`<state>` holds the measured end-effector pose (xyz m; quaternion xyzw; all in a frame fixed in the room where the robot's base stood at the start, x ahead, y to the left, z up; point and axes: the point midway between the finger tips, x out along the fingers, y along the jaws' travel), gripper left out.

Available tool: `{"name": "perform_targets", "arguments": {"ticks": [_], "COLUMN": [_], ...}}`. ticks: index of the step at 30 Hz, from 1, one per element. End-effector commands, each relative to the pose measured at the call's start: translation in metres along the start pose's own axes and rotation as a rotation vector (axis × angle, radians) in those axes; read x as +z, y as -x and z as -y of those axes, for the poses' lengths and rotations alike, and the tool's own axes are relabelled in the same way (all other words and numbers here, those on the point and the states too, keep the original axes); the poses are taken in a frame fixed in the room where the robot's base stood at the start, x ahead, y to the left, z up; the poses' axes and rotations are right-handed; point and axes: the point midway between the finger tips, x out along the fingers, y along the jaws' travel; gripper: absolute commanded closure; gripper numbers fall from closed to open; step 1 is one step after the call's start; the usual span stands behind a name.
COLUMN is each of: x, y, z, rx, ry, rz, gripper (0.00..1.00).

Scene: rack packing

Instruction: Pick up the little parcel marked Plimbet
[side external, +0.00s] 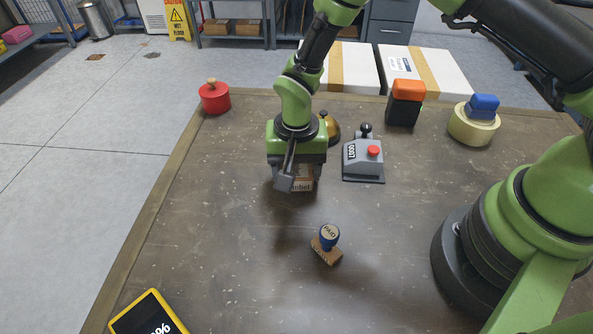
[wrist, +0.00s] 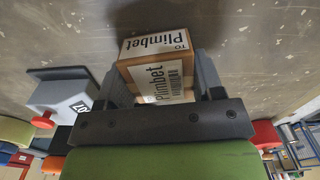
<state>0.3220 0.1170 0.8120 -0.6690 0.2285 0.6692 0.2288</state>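The little parcel marked Plimbet (side external: 302,184) is a small brown box with white labels. In the wrist view the parcel (wrist: 158,72) lies between the two fingers of my gripper (wrist: 166,80), with "Plimbet" readable on two faces. The fingers are close along both sides of the parcel. Whether both press on it is not clear, nor whether its underside touches the table.
A grey device with a red button (side external: 363,160) and a brass bell (side external: 331,128) stand close behind the parcel. A stamp (side external: 327,244) stands in front.

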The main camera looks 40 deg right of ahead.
Motion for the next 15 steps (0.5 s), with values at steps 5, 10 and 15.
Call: {"name": "perform_targets", "arguments": {"ticks": [5,10,15], "x": [0.000,0.000,-0.001], "y": [0.000,0.001,0.013], "z": [0.000,0.000,0.001], "rx": [0.000,-0.001,-0.003], "ry": [0.000,0.000,0.001], "rz": [0.000,0.000,-0.002], "gripper": [0.64,0.64,0.64]}}
